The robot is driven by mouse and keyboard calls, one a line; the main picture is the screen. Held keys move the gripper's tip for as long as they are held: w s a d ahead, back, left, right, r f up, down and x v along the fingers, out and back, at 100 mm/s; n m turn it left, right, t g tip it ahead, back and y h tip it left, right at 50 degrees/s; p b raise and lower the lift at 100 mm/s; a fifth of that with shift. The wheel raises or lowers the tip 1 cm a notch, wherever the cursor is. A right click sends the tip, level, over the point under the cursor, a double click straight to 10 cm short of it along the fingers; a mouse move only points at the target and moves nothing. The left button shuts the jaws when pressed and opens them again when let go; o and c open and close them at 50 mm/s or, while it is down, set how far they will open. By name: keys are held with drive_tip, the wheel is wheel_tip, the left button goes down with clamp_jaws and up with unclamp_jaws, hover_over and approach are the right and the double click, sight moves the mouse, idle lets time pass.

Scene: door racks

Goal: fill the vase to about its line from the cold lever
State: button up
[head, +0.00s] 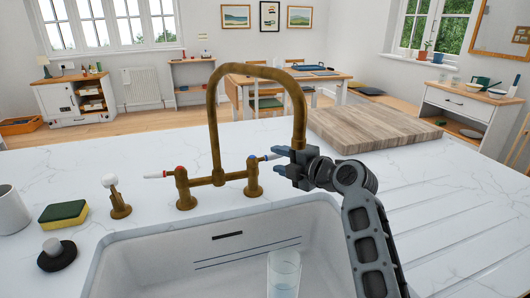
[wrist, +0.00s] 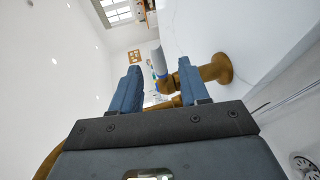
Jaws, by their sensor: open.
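The brass tap (head: 214,120) stands behind the sink, with a red-marked lever (head: 158,175) on the left and the blue-marked cold lever (head: 268,158) on the right. My gripper (head: 280,161) is open beside the cold lever, its fingers pointing left. In the wrist view the pale lever (wrist: 158,58) shows between and beyond the two fingertips (wrist: 159,72); contact cannot be told. The clear glass vase (head: 285,262) stands in the sink, cut off by the picture's lower edge. It has a pale bluish tint; its line and water level are unclear. No stream shows above it.
The white sink (head: 180,262) is set in a marble counter (head: 420,200). A wooden board (head: 370,128) lies behind my gripper. A brass knob fitting (head: 119,205), a sponge (head: 64,213), a black stopper (head: 57,254) and a mug (head: 12,212) stand at left.

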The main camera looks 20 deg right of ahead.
sight(274, 158)
drive_tip(key=shift+p+x, duration=0.45)
drive_tip(key=shift+x, duration=2.5)
drive_tip(key=shift+c, duration=0.3)
clamp_jaws()
